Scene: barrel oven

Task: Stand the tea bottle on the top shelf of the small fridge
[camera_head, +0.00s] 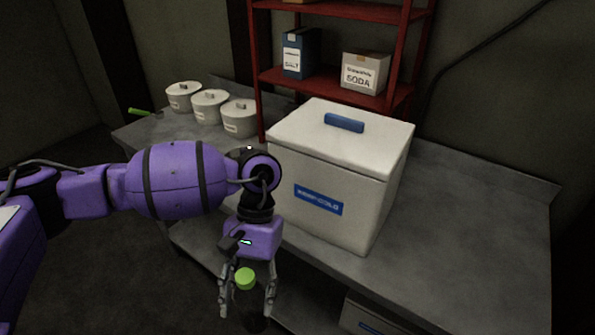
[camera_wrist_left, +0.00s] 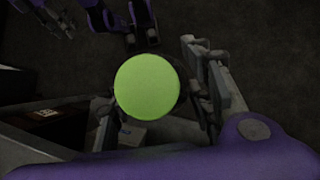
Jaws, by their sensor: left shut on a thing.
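The tea bottle appears to be the thing with the green cap (camera_head: 245,279); its dark body below the cap is hard to make out. My left gripper (camera_head: 247,300) is shut on it, in front of the steel counter's near edge. In the left wrist view the round green cap (camera_wrist_left: 147,87) fills the middle, with the left gripper's fingers (camera_wrist_left: 155,100) on both sides of it. A white box (camera_head: 335,205) with a lid, a blue handle and a blue label stands shut on the counter. I cannot tell whether it is the small fridge; no fridge shelf is visible.
The steel counter (camera_head: 480,225) is bare to the right of the box. Several white lidded canisters (camera_head: 210,106) stand at the back left. A red rack (camera_head: 330,82) holds a blue salt box and a soda box. Another white box (camera_head: 372,317) sits below the counter.

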